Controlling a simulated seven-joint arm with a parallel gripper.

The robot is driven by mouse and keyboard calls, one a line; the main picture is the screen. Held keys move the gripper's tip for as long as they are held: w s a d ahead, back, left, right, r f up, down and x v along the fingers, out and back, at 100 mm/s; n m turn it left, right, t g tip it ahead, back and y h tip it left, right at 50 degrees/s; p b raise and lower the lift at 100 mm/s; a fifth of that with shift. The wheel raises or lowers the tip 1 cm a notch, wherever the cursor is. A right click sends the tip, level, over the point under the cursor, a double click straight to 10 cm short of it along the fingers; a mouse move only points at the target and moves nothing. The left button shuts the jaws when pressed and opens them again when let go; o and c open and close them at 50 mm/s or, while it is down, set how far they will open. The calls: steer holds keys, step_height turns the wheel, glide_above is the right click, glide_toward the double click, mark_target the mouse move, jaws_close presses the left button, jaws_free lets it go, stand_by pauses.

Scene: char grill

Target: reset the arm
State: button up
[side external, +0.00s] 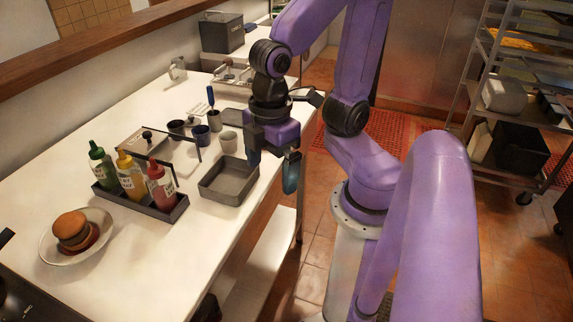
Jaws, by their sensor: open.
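My gripper (273,174) hangs pointing down near the right edge of the white counter (132,268). Its two fingers are spread apart and nothing shows between them. It is beside and above the right side of an empty grey tray (213,196). In this view the left finger overlaps the tray's far right corner, and I cannot tell whether they touch. My purple arm reaches in from the right.
A dark caddy (178,212) holds green, yellow and red bottles. A burger (72,229) sits on a plate (100,217) at the left. A wire rack (468,92) stands right. The near counter is clear.

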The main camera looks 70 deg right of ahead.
steer(key=shift+s+d+f, duration=0.3)
steer(key=shift+s+d, duration=0.25)
steer(key=shift+s, duration=0.05)
steer(key=shift+s+d+f, duration=0.25)
steer(key=shift+s+d, duration=0.25)
steer(key=shift+s, duration=0.05)
stand_by(0.5)
